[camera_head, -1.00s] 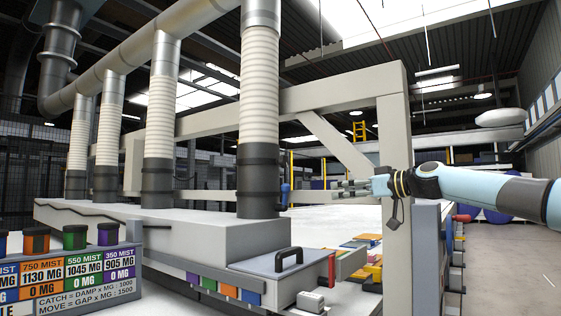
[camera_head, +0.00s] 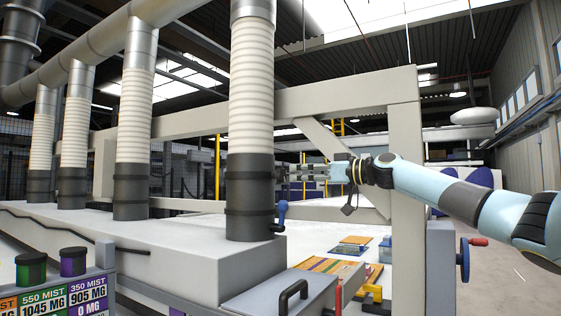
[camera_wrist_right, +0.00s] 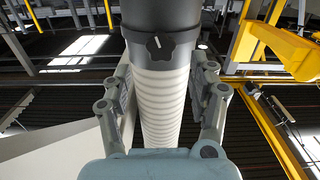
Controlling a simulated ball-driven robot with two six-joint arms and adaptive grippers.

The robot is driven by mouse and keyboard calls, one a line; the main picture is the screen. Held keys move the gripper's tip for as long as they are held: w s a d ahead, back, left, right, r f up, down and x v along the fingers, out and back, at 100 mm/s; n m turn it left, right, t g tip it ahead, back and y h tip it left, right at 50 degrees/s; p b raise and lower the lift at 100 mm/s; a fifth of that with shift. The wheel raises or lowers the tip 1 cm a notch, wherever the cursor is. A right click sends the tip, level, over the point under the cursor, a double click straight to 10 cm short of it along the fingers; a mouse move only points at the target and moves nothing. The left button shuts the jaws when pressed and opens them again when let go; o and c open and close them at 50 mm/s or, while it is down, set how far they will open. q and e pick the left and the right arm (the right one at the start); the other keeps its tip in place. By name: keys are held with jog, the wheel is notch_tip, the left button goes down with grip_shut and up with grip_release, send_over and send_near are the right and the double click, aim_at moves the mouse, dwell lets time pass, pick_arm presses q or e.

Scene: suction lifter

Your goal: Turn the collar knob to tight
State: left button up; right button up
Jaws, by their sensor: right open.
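The collar knob (camera_wrist_right: 158,46) is a small black lobed knob with a white pointer line. It sits on the rim of the dark collar (camera_wrist_right: 163,15), against the white ribbed hose (camera_wrist_right: 162,100) in the right wrist view. The pointer is tilted slightly off the picture's vertical. My right gripper (camera_wrist_right: 163,75) is open and empty, its fingers on either side of the hose in that view. In the head view my right gripper (camera_head: 292,173) points left toward the nearest hose's dark collar (camera_head: 250,190). My left gripper is not in view.
The grey beam post (camera_head: 407,190) stands close to my right arm. A lid with a black handle (camera_head: 291,296) is at the front. Several coloured panels (camera_head: 335,265) lie beyond it.

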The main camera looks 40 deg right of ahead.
aim_at(284, 174)
jog(key=p+x, duration=0.3)
jog(key=x, duration=0.3)
jog(key=shift+w+a+p, duration=0.15)
jog(key=shift+w+p, duration=0.2)
jog(key=shift+w+a, duration=0.1)
jog(key=shift+w, duration=0.15)
jog(key=shift+f, duration=0.1)
jog(key=shift+c, duration=0.4)
jog(key=c, duration=1.1)
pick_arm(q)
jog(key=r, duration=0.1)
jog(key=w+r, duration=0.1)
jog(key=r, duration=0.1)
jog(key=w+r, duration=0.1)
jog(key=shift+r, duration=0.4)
pick_arm(e)
jog(key=shift+c, duration=0.2)
